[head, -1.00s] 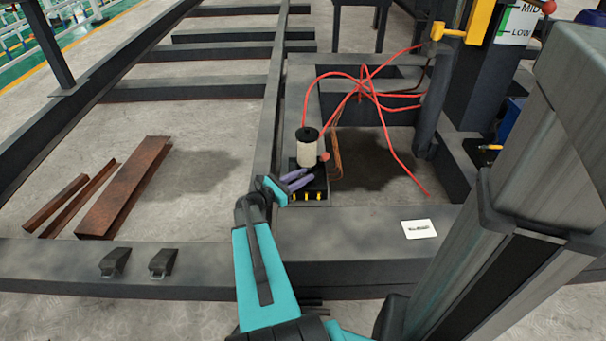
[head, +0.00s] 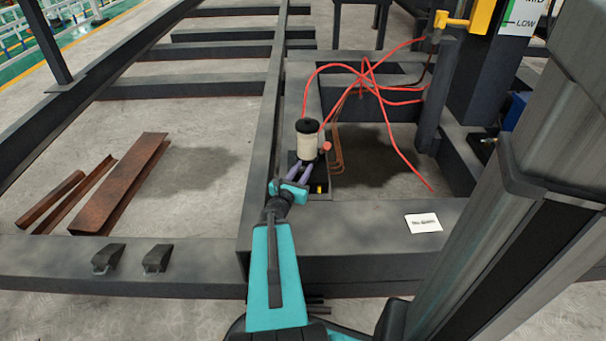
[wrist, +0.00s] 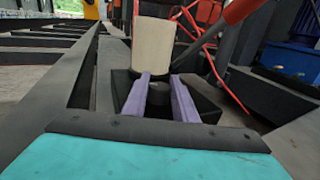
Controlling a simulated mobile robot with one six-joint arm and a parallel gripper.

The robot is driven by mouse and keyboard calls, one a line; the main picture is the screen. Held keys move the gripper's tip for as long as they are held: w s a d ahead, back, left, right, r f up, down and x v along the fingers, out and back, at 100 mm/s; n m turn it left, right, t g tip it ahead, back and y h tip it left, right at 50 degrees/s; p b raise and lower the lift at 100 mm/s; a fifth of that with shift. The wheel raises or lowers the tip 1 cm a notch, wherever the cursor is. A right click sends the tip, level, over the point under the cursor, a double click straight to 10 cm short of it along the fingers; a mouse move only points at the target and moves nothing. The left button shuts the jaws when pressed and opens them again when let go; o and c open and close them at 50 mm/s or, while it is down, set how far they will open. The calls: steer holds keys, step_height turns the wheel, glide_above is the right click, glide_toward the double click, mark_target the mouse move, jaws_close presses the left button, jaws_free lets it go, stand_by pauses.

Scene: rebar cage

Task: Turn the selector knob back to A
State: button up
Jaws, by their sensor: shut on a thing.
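The selector knob (wrist: 159,97) is a dark round piece in the wrist view, between the two purple fingers of my gripper (wrist: 160,92). The fingers flank it on both sides and are shut on it. It sits in a black box (wrist: 203,100) at the foot of a cream cylinder (wrist: 153,44). In the head view my gripper (head: 300,172) reaches into the same black box (head: 323,180), just in front of the cream cylinder (head: 307,147) with its black cap. There the knob is hidden by my gripper. No letter A or pointer mark is readable.
A red ball-shaped part (head: 326,147) stands right beside the cylinder. Red hoses (head: 385,130) loop behind and to the right. A white label (head: 423,222) lies on the front beam. Rusty steel pieces (head: 120,185) lie on the floor at left.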

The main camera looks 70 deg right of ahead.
steer(key=shift+t, duration=0.3)
steer(key=o, duration=1)
steer(key=shift+o, duration=0.2)
steer(key=shift+a, duration=0.1)
steer(key=shift+a+r+p, duration=0.2)
steer(key=shift+a+p, duration=0.75)
steer(key=shift+a, duration=0.3)
steer(key=a+p, duration=0.5)
steer(key=p, duration=0.1)
steer(key=shift+a+p, duration=0.1)
steer(key=shift+p, duration=0.25)
steer(key=a+p, duration=0.3)
steer(key=a, duration=0.1)
steer(key=shift+p, duration=0.3)
steer(key=shift+a+f+p, duration=0.2)
steer(key=shift+a+p, duration=0.4)
steer(key=shift+a, duration=0.35)
